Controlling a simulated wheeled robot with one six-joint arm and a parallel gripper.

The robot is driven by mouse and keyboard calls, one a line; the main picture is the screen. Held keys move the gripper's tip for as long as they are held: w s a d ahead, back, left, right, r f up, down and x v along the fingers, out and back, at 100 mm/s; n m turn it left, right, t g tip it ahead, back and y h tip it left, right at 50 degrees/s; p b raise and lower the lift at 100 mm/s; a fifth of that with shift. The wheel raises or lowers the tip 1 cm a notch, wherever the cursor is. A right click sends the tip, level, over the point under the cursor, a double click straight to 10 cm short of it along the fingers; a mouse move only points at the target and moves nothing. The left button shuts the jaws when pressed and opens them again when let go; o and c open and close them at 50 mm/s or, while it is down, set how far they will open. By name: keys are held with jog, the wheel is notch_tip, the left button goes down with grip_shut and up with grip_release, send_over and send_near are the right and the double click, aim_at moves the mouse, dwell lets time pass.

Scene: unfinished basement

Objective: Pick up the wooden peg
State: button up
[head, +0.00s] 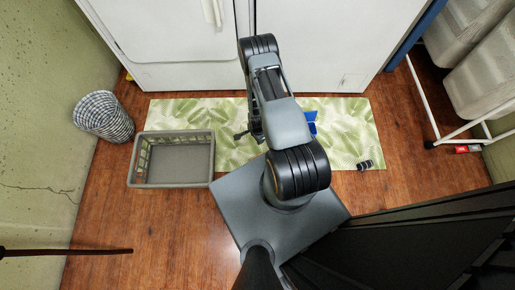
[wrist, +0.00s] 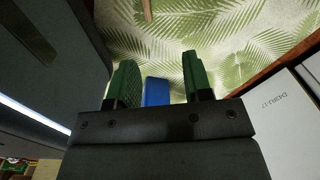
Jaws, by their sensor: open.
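A slim tan stick, apparently the wooden peg (wrist: 147,10), lies on the leaf-patterned mat (wrist: 230,28) at the top edge of the wrist view, which cuts it off. I cannot make it out in the head view, where my arm covers part of the mat. My gripper (wrist: 158,62) is open, with its two green fingers apart and the peg beyond their tips, not between them. A blue object (wrist: 157,91) shows between the fingers, nearer the palm; I cannot tell its height. A blue thing (head: 311,122) also shows beside my arm in the head view.
A grey basket (head: 172,180) stands at the mat's left end, with a woven bin (head: 104,117) behind it. White appliances (head: 175,45) line the back. A small dark object (head: 365,165) lies on the mat's right. A white rack (head: 430,110) stands far right.

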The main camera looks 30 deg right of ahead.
jog(key=b, duration=0.4)
send_over(259, 154)
jog(key=shift+m, duration=0.4)
jog(key=f, duration=1.1)
jog(key=shift+s+a+f, duration=0.1)
jog(key=shift+s+f, duration=0.15)
jog(key=shift+f, duration=0.05)
jog(key=shift+f+b, duration=1.8)
jog(key=shift+f, duration=1.5)
jog(key=shift+r, duration=0.1)
grip_shut()
